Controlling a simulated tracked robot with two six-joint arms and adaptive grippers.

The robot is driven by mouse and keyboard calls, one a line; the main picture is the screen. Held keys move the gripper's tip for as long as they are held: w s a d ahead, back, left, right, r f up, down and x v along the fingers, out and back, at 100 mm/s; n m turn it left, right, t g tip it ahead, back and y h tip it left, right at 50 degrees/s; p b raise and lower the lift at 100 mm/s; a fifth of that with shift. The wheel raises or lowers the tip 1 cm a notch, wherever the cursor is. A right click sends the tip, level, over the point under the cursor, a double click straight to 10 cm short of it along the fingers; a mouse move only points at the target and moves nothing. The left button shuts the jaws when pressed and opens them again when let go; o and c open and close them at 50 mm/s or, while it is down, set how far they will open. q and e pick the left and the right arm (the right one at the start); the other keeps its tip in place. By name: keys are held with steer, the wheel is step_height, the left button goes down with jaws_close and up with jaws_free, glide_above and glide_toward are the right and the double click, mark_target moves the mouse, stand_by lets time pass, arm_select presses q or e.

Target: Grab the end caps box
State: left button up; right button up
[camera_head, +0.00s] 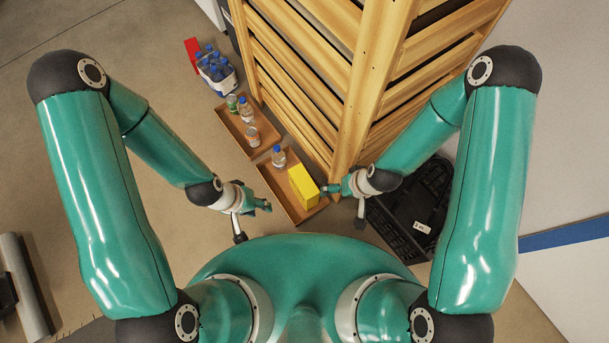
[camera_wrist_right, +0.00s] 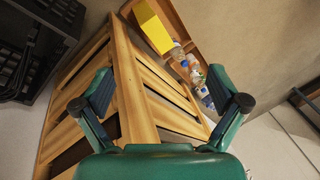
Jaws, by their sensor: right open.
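A yellow box (camera_head: 303,186), which I take to be the end caps box, stands in a low wooden tray (camera_head: 275,198). No label is readable on it. The box also shows at the top of the right wrist view (camera_wrist_right: 153,28). My right gripper (camera_head: 343,206) is open and empty, just right of the box in the head view. I cannot tell whether its near finger touches the box. Its spread fingers also show in the right wrist view (camera_wrist_right: 160,103). My left gripper (camera_head: 254,222) looks open and empty, left of the tray and apart from the box.
A bottle (camera_head: 278,156) stands in the same tray. Another tray (camera_head: 235,128) behind holds several bottles or jars. A slatted wooden rack (camera_head: 355,90) rises close behind the box. A black crate (camera_head: 412,205) lies on the right.

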mark_target(305, 181)
steer(key=w+a+f+n+b, duration=0.2)
steer(key=w+f+b, duration=0.3)
steer(key=f, duration=0.6)
steer(key=w+a+f+n+t+b, duration=0.1)
steer(key=w+a+f+b, duration=0.3)
steer(key=f+b, duration=0.4)
steer(key=w+a+f+n+t+h+b, duration=0.1)
steer(key=w+a+f+n+b, duration=0.2)
steer(key=f, duration=1.2)
steer(key=shift+w+a+b, duration=0.15)
steer(key=shift+w+b, duration=0.7)
steer(key=shift+b, duration=0.2)
steer(key=shift+w+a+b, duration=0.15)
steer(key=shift+w+b, duration=0.65)
steer(key=shift+b, duration=0.25)
steer(key=shift+b+x, duration=1.25)
steer(key=shift+x, duration=1.4)
steer(key=shift+a+f+b, duration=0.15)
steer(key=shift+f+b, duration=0.1)
steer(key=shift+b, duration=0.1)
steer(key=shift+c, duration=0.2)
steer(key=c, duration=1.7)
steer(key=shift+r, duration=0.1)
